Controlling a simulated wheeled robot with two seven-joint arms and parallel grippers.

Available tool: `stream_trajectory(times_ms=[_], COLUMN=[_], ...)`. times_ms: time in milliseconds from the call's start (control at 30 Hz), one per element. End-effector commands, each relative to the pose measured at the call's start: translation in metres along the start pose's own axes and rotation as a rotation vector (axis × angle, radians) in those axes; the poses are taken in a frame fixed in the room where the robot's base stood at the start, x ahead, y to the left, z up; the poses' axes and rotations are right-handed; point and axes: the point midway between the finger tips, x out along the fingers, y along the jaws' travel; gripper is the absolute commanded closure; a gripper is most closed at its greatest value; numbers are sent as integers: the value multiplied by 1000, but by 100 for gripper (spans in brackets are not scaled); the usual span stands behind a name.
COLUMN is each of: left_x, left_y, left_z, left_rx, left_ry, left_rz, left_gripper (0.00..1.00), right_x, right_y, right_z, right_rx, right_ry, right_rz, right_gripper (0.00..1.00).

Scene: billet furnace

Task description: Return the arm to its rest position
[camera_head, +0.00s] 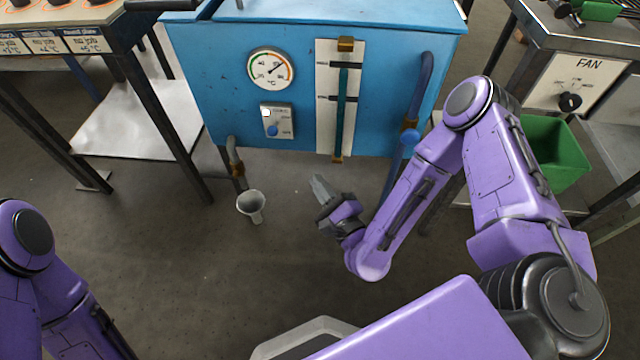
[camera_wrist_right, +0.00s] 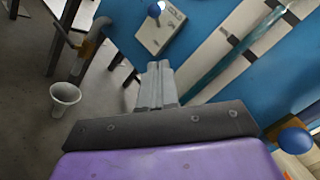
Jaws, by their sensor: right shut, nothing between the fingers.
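My right arm is purple and reaches in from the right in the head view. Its gripper (camera_head: 319,184) hangs in front of the lower part of the blue tank, above the floor. The right wrist view shows the two fingers (camera_wrist_right: 157,82) close together with nothing between them. My left arm shows only as purple links at the lower left of the head view, and its gripper is out of the picture.
The blue tank (camera_head: 210,90) carries a round gauge (camera_head: 271,69), a knob panel (camera_head: 277,121) and a sight tube (camera_head: 342,100). A drain cup (camera_head: 251,205) stands below its left pipe. A green bin (camera_head: 552,150) and FAN panel (camera_head: 570,84) are at right. Floor between is clear.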

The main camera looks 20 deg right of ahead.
Motion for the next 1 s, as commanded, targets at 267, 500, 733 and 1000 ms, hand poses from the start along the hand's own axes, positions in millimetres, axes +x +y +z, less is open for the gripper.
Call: stream_trajectory(times_ms=[267,500,733,1000], left_x=[0,0,0,0], left_y=[0,0,0,0], left_z=[0,0,0,0], left_rx=[0,0,0,0], left_ry=[0,0,0,0], left_rz=[0,0,0,0], left_gripper=[57,57,57,57], right_x=[1,1,-68,-212], right_y=[1,5,90,107], right_z=[0,3,-55,-140], right_rx=[0,-72,-794,-1304], right_ry=[-1,-16,75,59], right_rz=[1,21,605,1374], right_gripper=[100,100,100,100])
